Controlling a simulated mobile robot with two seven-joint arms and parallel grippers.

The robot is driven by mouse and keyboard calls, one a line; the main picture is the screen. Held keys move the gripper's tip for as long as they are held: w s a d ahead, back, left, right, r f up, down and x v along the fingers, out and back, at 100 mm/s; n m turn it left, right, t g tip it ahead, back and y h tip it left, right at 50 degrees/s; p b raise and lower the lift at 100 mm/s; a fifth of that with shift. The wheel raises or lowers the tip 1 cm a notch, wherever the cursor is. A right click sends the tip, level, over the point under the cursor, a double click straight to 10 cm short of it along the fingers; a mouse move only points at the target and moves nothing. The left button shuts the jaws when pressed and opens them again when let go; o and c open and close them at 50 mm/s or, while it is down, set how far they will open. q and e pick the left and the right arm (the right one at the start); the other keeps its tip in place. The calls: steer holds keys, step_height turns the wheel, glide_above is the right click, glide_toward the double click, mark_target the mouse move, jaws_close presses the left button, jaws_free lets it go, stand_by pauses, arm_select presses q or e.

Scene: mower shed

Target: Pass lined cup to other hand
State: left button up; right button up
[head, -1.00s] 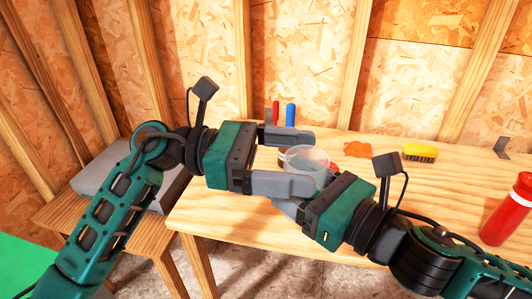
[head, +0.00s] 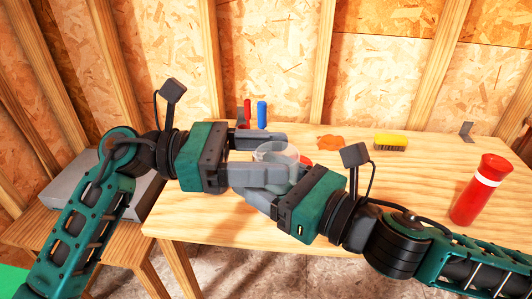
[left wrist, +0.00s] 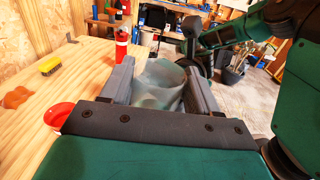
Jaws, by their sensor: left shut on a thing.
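The lined cup (head: 276,151) is translucent and whitish. My left gripper (head: 284,157) is shut on it, with one finger on each side, above the table. In the left wrist view the cup (left wrist: 160,84) sits tilted between the two fingers of my left gripper (left wrist: 161,88). My right gripper (head: 268,192) reaches in from the lower right, close under the cup. Its fingers are mostly hidden behind the near left finger and the cup, so its opening and any contact with the cup cannot be seen.
The wooden table (head: 400,190) is clear at front right. A red dish (left wrist: 59,115) lies beside the left gripper. Behind are an orange patch (head: 331,142), a yellow brush (head: 391,141), red and blue upright items (head: 262,115). A red bottle (head: 480,192) stands right; a grey box (head: 75,187) left.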

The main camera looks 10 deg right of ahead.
steer(key=o, duration=1.2)
steer(key=shift+o, duration=0.2)
steer(key=s+d+f+n+h, duration=0.3)
steer(key=d+f+n, duration=0.1)
steer(key=f+n, duration=0.6)
steer(key=s+d+f+n+g+h, duration=0.1)
steer(key=s+d+f+n+h, duration=0.2)
steer(key=f+n, duration=0.7)
steer(key=s+d+f+n+g+h, duration=0.1)
steer(key=d+f+n+h, duration=0.3)
steer(key=f+n, duration=0.6)
steer(key=shift+s+d+f, duration=0.3)
steer(key=shift+s+f, duration=0.6)
steer(key=shift+f, duration=0.15)
